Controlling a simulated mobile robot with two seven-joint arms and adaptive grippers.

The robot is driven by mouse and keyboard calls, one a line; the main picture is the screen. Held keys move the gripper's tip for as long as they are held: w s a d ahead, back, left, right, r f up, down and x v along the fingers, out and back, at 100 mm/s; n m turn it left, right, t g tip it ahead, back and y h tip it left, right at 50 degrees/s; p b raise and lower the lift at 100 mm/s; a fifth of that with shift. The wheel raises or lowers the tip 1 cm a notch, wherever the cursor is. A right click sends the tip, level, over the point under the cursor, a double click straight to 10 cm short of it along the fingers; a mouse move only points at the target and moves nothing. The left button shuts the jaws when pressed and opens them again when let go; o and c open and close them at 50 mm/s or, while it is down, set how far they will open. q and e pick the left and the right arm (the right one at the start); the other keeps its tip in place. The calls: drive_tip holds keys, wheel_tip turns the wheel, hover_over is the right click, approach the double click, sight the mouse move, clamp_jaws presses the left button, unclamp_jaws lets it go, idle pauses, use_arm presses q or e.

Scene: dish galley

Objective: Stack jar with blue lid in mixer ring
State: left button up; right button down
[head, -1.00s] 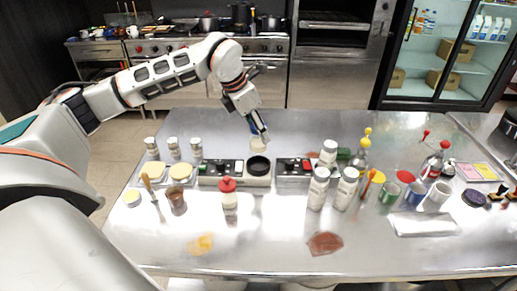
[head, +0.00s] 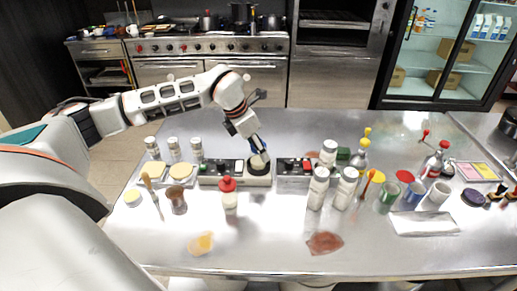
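The jar with the blue lid (head: 259,160) has a pale body and sits at the black mixer ring, on the grey unit (head: 258,179) at the table's middle. The jar's lower part covers most of the ring's dark opening. I cannot tell whether it rests in the ring or hovers just above it. My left gripper (head: 258,150) reaches down from the upper left and is around the jar's top, apparently shut on it. The fingers hide most of the blue lid. My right gripper is out of view.
Units with dark and red panels (head: 295,169) flank the ring. A red-capped bottle (head: 229,197) stands in front. White bottles (head: 318,190) stand to the right, several small jars (head: 174,148) to the left. The table's front middle is mostly clear, apart from flat brown (head: 324,243) and yellow patches.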

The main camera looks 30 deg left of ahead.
use_arm(q)
drive_tip(key=shift+f, duration=0.15)
drive_tip(key=o, duration=1.3)
drive_tip(key=shift+r, duration=0.45)
drive_tip(key=b+v, duration=0.1)
drive_tip(key=v, duration=1)
drive_tip(key=shift+s+r, duration=0.2)
drive_tip(key=shift+r, duration=0.1)
drive_tip(key=shift+f, duration=0.1)
